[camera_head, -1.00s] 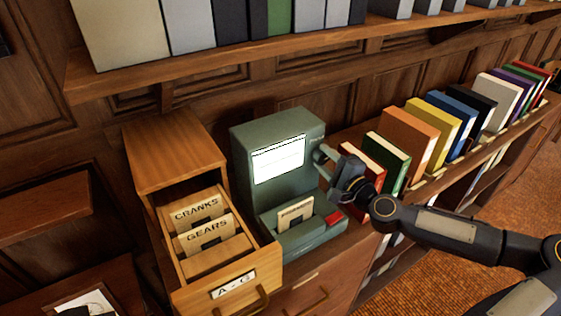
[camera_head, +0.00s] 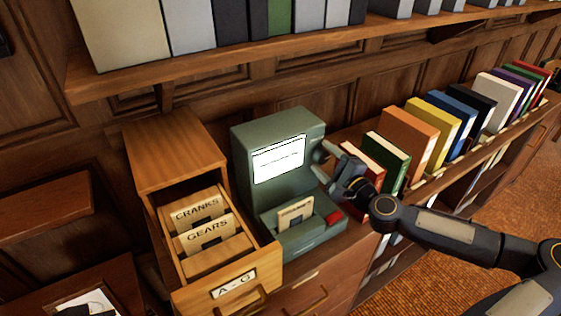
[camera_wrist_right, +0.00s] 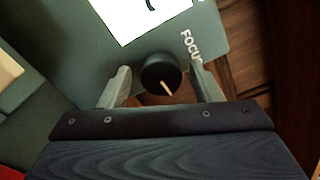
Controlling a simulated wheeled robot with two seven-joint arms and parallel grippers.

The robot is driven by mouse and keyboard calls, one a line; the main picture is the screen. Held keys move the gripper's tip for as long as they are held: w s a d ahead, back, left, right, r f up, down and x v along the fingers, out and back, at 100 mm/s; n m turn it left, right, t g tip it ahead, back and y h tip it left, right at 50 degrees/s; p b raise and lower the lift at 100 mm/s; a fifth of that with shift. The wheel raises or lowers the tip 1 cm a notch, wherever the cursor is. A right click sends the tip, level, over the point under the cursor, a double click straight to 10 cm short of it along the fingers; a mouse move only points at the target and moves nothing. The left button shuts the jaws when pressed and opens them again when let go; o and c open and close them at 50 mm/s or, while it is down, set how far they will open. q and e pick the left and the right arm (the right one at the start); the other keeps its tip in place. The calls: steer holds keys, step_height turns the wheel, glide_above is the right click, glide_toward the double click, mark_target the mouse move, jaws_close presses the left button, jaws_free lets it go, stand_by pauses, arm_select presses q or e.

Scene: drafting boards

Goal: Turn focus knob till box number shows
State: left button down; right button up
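The grey-green reader (camera_head: 245,133) stands on the cabinet, with a lit white screen (camera_head: 279,160). Marks on the screen are too small and faint for me to read a number. My right gripper (camera_head: 324,163) is at the reader's right side. In the right wrist view, the black round focus knob (camera_wrist_right: 160,72), with a pale pointer line slanting down-right, sits between the two fingers of the right gripper (camera_wrist_right: 162,82). A gap shows on each side of the knob, so the fingers are around it but apart from it. The word FOCUS is beside it. My left gripper is not seen.
An open wooden card drawer (camera_head: 228,283), labelled A - G, stands left of the reader. A card (camera_head: 295,213) is in the reader's base, near a red button (camera_head: 334,217). Coloured books (camera_head: 387,160) stand close on the right. A shelf (camera_head: 260,53) runs above.

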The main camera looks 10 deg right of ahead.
stand_by(0.6)
steer(key=n+b, duration=0.2)
steer(key=n, duration=0.2)
steer(key=n+b, duration=0.2)
steer(key=n, duration=0.2)
steer(key=n+b, duration=0.2)
steer(key=n, duration=0.2)
steer(key=shift+f, duration=0.25)
steer(key=n, duration=0.3)
steer(key=shift+r+b, duration=0.2)
steer(key=shift+b, duration=0.15)
steer(key=shift+r, duration=0.1)
steer(key=shift+c, duration=0.3)
steer(key=c, duration=0.9)
